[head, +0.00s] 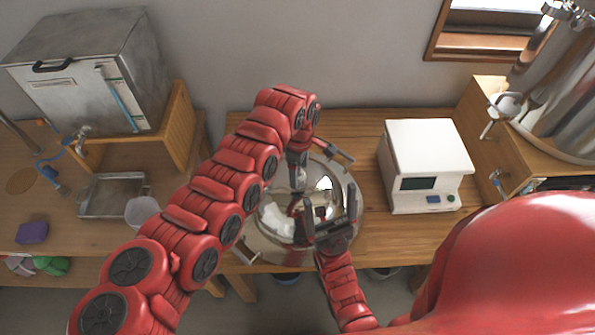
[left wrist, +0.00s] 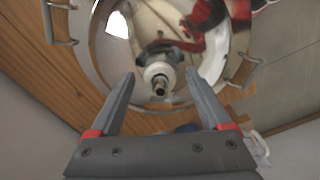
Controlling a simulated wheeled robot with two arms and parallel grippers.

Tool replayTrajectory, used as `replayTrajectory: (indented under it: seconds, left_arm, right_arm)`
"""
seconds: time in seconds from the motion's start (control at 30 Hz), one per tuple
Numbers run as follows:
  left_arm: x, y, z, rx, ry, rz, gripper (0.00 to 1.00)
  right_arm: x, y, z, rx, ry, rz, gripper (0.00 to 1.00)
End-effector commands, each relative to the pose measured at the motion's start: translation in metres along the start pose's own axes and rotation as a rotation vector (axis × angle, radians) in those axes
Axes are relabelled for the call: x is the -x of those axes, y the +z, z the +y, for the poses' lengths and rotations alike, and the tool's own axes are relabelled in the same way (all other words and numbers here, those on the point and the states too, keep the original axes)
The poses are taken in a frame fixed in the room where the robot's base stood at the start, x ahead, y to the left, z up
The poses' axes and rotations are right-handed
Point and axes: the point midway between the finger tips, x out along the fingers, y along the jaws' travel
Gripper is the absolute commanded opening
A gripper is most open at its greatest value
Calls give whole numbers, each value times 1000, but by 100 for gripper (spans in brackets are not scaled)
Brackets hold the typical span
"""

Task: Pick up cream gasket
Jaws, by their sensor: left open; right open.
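A cream ring, apparently the gasket (left wrist: 160,70), sits around a short metal spout (left wrist: 159,88) on the shiny domed lid (left wrist: 130,50) in the left wrist view. My left gripper (left wrist: 160,75) is open, with its two fingers apart on either side of the ring in that view and nothing between them. In the head view the shiny round vessel (head: 270,220) stands on the wooden table, partly hidden by my arms. I cannot make out the gasket clearly there. My right gripper (head: 329,212) is open and empty over the vessel's front right side.
A white box with a display (head: 425,165) stands right of the vessel. A metal tank (head: 85,70) stands on a wooden stand at the left, with a metal tray (head: 115,195), a clear cup (head: 142,211) and a purple block (head: 32,232) below. Bare table (head: 365,125) lies behind the vessel.

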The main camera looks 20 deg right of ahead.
Motion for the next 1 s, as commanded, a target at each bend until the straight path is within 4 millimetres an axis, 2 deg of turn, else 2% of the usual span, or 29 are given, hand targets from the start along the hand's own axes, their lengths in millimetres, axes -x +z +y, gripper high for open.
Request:
replayTrajectory:
  seconds: [0.1,0.53,0.57,0.87,1.0]
  left_arm:
    - [0,0,0,0,1,0,80]
    - [0,0,0,0,0,0,2]
    - [0,0,0,0,0,0,0]
    - [1,0,0,1,0,0,0]
    - [8,-1,1,1,3,0,0]
  right_arm:
    - [1,0,0,0,0,0,89]
    - [1,0,0,0,0,0,89]
    - [1,0,0,0,0,0,89]
    - [2,0,0,0,0,0,89]
    - [6,1,0,0,0,0,89]
